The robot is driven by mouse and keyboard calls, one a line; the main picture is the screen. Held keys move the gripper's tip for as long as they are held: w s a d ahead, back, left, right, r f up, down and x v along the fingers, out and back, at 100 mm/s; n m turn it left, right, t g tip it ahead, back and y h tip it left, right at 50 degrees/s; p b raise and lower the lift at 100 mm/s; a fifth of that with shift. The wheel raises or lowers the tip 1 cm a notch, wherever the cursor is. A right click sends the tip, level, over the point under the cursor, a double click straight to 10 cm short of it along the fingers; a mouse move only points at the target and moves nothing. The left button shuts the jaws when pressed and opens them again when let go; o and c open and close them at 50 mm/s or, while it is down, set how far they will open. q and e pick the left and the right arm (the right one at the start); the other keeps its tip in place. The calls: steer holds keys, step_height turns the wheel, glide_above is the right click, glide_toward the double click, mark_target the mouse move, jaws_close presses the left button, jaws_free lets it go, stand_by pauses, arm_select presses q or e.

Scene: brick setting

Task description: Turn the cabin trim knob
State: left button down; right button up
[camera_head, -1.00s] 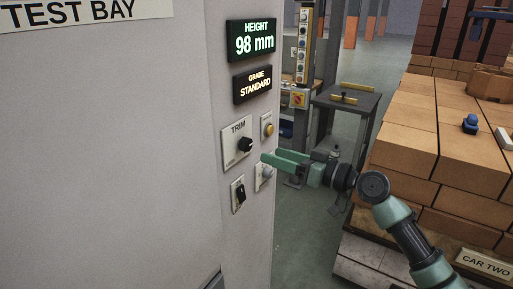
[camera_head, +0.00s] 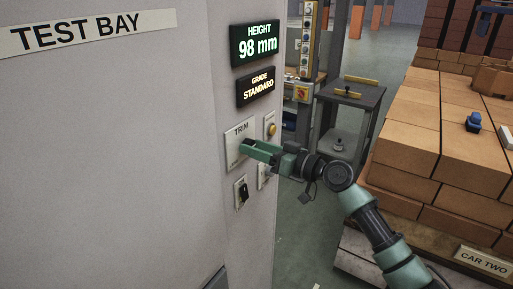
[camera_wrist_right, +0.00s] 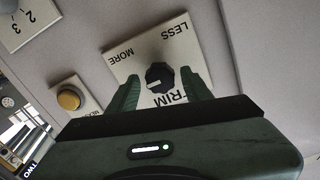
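The black trim knob (camera_wrist_right: 159,77) sits on a white plate (camera_wrist_right: 140,53) marked TRIM, LESS and MORE. In the head view the plate (camera_head: 238,131) is on the grey cabin's panel, with the knob mostly hidden by my gripper. My right gripper (camera_wrist_right: 160,88) is open, with one green finger on each side of the knob. A gap shows between each finger and the knob in the wrist view. In the head view my right gripper (camera_head: 252,149) reaches the plate from the right. My left gripper is not in view.
A yellow button (camera_head: 271,129) is right of the trim plate, and a black switch (camera_head: 243,192) is below. Above are displays reading HEIGHT 98 mm (camera_head: 255,43) and GRADE STANDARD (camera_head: 256,87). A brick stack (camera_head: 444,135) stands at right.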

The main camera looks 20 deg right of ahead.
jaws_close()
steer(key=shift+m, duration=0.3)
steer(key=shift+m+p, duration=0.45)
steer(key=shift+m, duration=3.15)
steer(key=shift+o, duration=1.9)
jaws_free()
